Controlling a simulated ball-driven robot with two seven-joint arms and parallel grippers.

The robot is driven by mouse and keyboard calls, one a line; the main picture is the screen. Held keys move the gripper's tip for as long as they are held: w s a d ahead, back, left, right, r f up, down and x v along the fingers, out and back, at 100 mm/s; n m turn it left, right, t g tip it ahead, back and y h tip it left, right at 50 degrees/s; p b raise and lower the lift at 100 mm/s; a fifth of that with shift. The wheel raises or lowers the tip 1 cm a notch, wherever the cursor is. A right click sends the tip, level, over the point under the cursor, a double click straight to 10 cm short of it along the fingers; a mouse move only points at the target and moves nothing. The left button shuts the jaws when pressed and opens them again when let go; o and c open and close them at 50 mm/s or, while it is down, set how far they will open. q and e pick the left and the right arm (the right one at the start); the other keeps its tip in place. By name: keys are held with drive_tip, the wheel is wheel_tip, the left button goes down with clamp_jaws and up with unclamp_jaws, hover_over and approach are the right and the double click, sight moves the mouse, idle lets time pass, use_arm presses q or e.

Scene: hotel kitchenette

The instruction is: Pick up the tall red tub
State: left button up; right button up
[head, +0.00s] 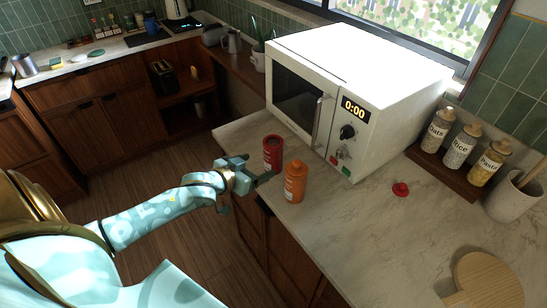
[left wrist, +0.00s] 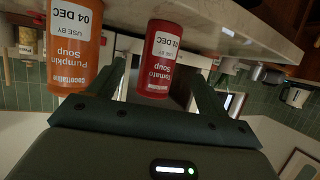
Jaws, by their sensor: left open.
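The tall red tub (head: 272,153) stands upright on the marble counter near its left edge, in front of the microwave. In the left wrist view, which is upside down, the red tub (left wrist: 158,62) has a white label reading "Tomato Soup" and "USE BY 01 DEC". My left gripper (head: 262,181) is open and empty at the counter's edge, just left of the tubs. In the wrist view the red tub shows between its two fingers; I cannot tell whether it is between the tips or beyond them. My right gripper is not in view.
An orange pumpkin soup tub (head: 295,183) stands close beside the red one, just outside one finger in the wrist view. A white microwave (head: 352,95) stands behind. A small red object (head: 400,189) lies to the right. The counter's front middle is clear.

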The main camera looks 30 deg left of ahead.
sight(267, 162)
use_arm(q)
drive_tip(key=x, duration=0.3)
drive_tip(key=shift+w+f, duration=0.1)
drive_tip(key=shift+f, duration=0.05)
drive_tip(key=shift+w+d+f+b, duration=0.1)
drive_tip(key=shift+w+f+b, duration=0.05)
drive_tip(key=shift+w+b, duration=0.3)
drive_tip(key=b+x, duration=0.1)
drive_tip(key=x, duration=0.3)
drive_tip(key=shift+w, duration=0.1)
drive_tip(key=shift+w+f, duration=0.1)
drive_tip(key=shift+w, duration=0.25)
drive_tip(key=shift+s, duration=0.1)
drive_tip(key=shift+c, duration=0.7)
drive_tip(key=c, duration=1)
drive_tip(key=shift+c, duration=0.6)
